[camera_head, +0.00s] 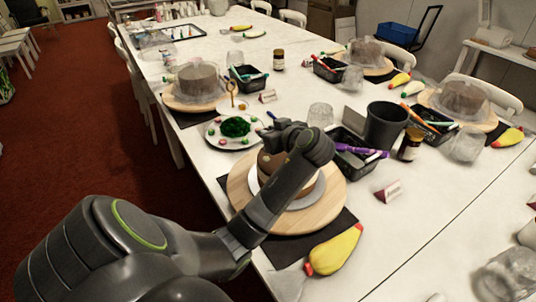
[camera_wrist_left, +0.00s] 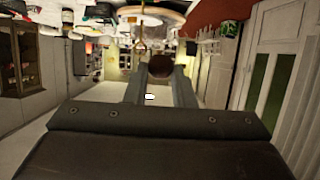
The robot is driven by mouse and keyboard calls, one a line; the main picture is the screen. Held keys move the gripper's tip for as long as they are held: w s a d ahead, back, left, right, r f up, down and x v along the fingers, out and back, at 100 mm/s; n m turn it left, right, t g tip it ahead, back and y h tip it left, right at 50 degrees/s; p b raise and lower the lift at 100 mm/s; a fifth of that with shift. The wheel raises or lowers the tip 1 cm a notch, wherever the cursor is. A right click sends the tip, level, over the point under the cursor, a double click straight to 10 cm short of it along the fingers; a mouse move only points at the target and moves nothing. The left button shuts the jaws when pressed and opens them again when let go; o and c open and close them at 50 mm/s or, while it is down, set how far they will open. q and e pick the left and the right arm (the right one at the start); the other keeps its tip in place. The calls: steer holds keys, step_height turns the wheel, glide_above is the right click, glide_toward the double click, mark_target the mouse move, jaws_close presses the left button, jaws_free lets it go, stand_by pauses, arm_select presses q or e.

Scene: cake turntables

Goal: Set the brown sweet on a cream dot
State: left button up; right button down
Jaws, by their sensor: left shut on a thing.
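My left gripper (camera_head: 272,120) is over the far side of the near cake, its fingers largely hidden by my own wrist. In the left wrist view my left gripper (camera_wrist_left: 160,75) is shut on the brown sweet (camera_wrist_left: 160,66), a dark rounded piece held between the fingertips. The brown cake (camera_head: 266,166) stands on a white board on the round wooden turntable (camera_head: 332,190), mostly covered by my arm. I cannot make out any cream dots on it. My right gripper is not in view.
A white plate (camera_head: 212,138) with a green heap and small sweets lies beyond the turntable. A black pen tray (camera_head: 350,165), a dark bucket (camera_head: 385,125) and a brown jar (camera_head: 410,145) stand to the right. A yellow piping bag (camera_head: 335,252) lies in front. Covered cakes stand farther back.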

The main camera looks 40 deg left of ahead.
arm_select(q)
glide_above(270, 163)
step_height(270, 163, down, 4)
steer(key=shift+f, duration=0.2)
step_height(270, 163, down, 4)
steer(key=shift+f+p, duration=0.1)
steer(key=shift+p, duration=0.2)
steer(key=o, duration=0.9)
